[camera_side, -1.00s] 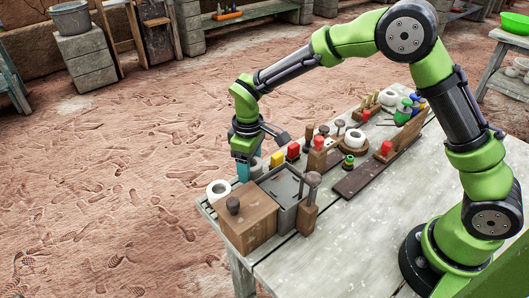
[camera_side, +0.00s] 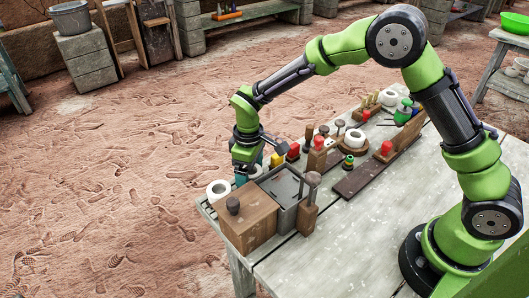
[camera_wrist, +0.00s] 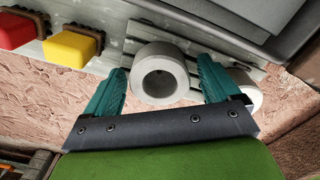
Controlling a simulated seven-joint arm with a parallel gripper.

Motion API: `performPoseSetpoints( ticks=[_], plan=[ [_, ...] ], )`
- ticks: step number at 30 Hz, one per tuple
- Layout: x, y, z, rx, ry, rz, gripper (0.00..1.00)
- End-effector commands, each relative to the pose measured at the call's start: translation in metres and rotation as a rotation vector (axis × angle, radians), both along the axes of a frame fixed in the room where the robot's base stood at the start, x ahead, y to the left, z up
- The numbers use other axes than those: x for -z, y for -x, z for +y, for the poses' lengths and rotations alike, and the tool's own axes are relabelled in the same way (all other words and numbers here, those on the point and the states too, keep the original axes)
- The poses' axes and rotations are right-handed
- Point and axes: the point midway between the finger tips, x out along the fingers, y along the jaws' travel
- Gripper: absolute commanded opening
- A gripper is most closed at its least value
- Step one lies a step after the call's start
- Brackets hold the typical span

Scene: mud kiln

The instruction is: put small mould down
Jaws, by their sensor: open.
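The small mould looks to be the thick grey ring (camera_wrist: 144,66) with a round hole, in the wrist view. It sits between the two teal fingers of my gripper (camera_wrist: 161,70), with a narrow gap on each side. My gripper is open. In the side view my gripper (camera_side: 248,174) is low over the table's far left edge, just behind the grey box, with its fingertips partly hidden. A bit of the grey ring (camera_side: 256,170) shows there beside the fingers.
A white ring (camera_side: 218,190) stands to the left and shows partly behind a finger in the wrist view (camera_wrist: 250,96). A grey box (camera_side: 284,190) and brown block (camera_side: 248,222) stand in front. Yellow (camera_side: 277,160) and red (camera_side: 293,151) blocks are close by. The table's (camera_side: 350,235) front is clear.

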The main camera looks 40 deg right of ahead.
Motion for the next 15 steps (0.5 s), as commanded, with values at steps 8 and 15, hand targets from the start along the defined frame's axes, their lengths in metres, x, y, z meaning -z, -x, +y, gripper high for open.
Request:
performPoseSetpoints(
  ticks=[8,15],
  plan=[
    [-0.03,-0.001,0.0,0.0,-0.001,-0.006,0.9],
    [-0.083,-0.001,0.0,0.0,-0.002,-0.006,0.9]
  ],
)
